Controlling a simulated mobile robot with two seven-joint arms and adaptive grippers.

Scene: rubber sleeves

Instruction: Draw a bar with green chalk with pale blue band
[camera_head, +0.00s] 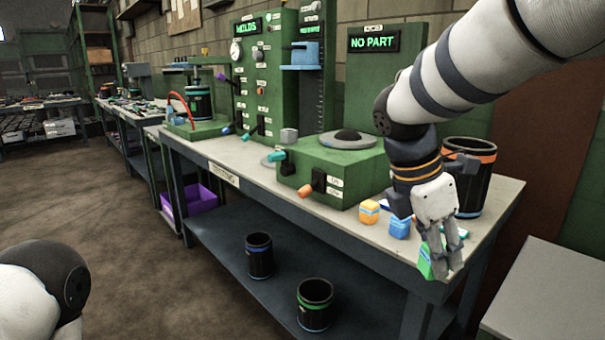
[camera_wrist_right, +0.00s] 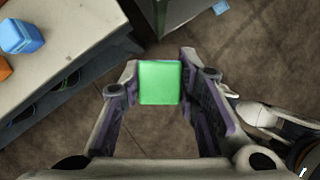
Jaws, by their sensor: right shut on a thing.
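My right gripper (camera_head: 441,262) is shut on a green chalk block (camera_head: 425,262) near the right end of the workbench. In the right wrist view, the green chalk (camera_wrist_right: 159,82) sits between the fingertips, with floor behind it and the bench off to the left. I cannot make out a pale blue band on it. An orange chalk (camera_head: 369,211) with a blue band and a blue chalk (camera_head: 399,228) stand on the bench to the left of the gripper. My left gripper is outside the view; only part of that arm shows.
A black sleeve with an orange band (camera_head: 483,190) stands behind my right gripper. A green machine (camera_head: 330,165) with a "NO PART" display sits on the workbench (camera_head: 262,188). Two black sleeves, blue-banded (camera_head: 260,258) and green-banded (camera_head: 314,310), stand on the lower shelf. A pale surface (camera_head: 545,300) is at right.

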